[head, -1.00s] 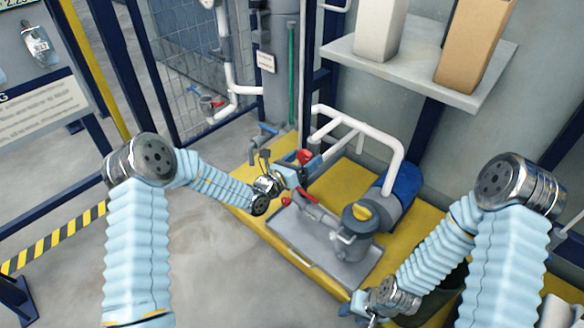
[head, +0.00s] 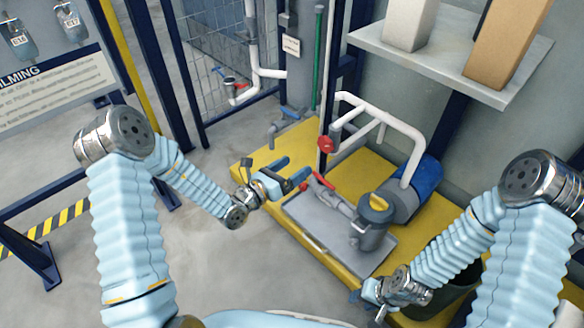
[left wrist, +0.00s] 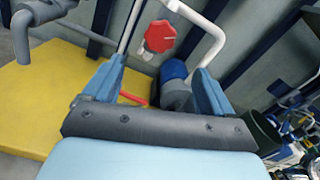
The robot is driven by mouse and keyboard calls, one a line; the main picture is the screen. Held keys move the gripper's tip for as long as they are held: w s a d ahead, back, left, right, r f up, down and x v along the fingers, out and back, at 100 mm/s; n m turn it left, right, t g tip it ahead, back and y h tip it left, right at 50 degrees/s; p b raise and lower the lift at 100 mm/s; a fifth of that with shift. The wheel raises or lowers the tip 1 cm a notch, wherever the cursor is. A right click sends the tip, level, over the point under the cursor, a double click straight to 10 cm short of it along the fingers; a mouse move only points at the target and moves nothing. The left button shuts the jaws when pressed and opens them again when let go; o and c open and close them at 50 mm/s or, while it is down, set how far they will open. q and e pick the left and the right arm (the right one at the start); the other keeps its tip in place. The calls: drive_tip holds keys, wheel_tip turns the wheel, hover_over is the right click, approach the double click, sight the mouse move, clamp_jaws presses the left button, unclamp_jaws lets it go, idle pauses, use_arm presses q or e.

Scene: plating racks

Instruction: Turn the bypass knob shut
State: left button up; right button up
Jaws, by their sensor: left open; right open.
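A red lobed knob (head: 326,144) sits on the white pipe loop above the yellow skid. In the left wrist view the knob (left wrist: 160,37) shows face-on, beyond the fingertips and between their lines. I take it for the bypass knob; no label on it is readable. My left gripper (head: 297,167) is open and empty, to the lower left of the knob and apart from it. Its two blue fingers (left wrist: 159,66) stand wide apart in the wrist view. My right gripper (head: 366,308) is open, low at the right beside the skid's front edge, and partly hidden.
A red lever (head: 322,181) lies below the knob, by a grey pump (head: 372,222) with a yellow cap. A blue motor (head: 425,176) is behind it. White pipes (head: 385,115) rise around the knob. A shelf (head: 450,62) with boxes overhangs at upper right.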

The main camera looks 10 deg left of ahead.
use_arm(q)
drive_tip(key=s+d+f+m+g+b, duration=0.3)
drive_tip(key=s+d+f+m+g, duration=0.2)
drive_tip(key=s+f+m+g, duration=0.55)
drive_tip(key=s+a+f+m+g+y+b, duration=0.2)
drive_tip(key=s+a+f+m+g+y, duration=0.1)
drive_tip(key=a+f+m+y, duration=0.85)
drive_tip(key=w+a+r+m+t+b, duration=0.2)
drive_tip(key=w+a+r+m+t, duration=0.3)
drive_tip(key=w+a, duration=0.35)
drive_tip(key=m+t+h+b, duration=0.3)
drive_tip(key=m+t+h, duration=0.6)
drive_tip(key=m+h, duration=0.45)
approach(323, 146)
drive_tip(key=w+d, duration=0.2)
drive_tip(key=w+d+r+m+y, duration=0.1)
drive_tip(key=w+d, duration=0.1)
drive_tip(key=w, duration=0.1)
drive_tip(key=w+d+y, duration=0.1)
drive_tip(key=w+d, duration=0.2)
drive_tip(key=shift+w+r+m+g+b, duration=0.1)
drive_tip(key=shift+r+m+g+b, duration=0.15)
drive_tip(key=shift+b, duration=0.1)
